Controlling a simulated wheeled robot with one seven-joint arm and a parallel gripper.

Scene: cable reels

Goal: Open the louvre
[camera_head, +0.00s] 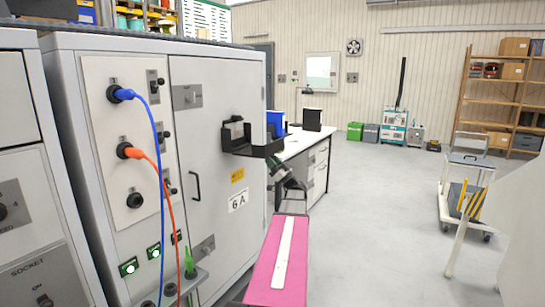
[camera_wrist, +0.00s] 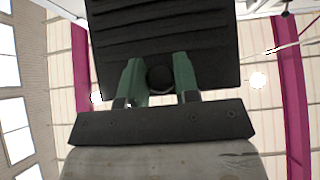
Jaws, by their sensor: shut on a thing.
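The louvre (camera_wrist: 160,20) is a dark panel with parallel slats, filling the top middle of the wrist view. A round dark knob (camera_wrist: 160,78) sits at its lower middle, between my gripper's two green fingers (camera_wrist: 159,86). The fingers are shut on this knob, one on each side. In the head view my gripper (camera_head: 272,163) is just below and right of a black fitting (camera_head: 262,150) that sticks out from the grey cabinet's door. The slats cannot be made out there, so I cannot tell how far the louvre is turned.
The grey cabinet (camera_head: 215,130) stands at the left, with blue (camera_head: 160,180) and orange (camera_head: 165,190) cables plugged into its panel. A white bench (camera_head: 310,150) is behind my gripper. A trolley (camera_head: 465,210) stands at the right. The middle floor is clear.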

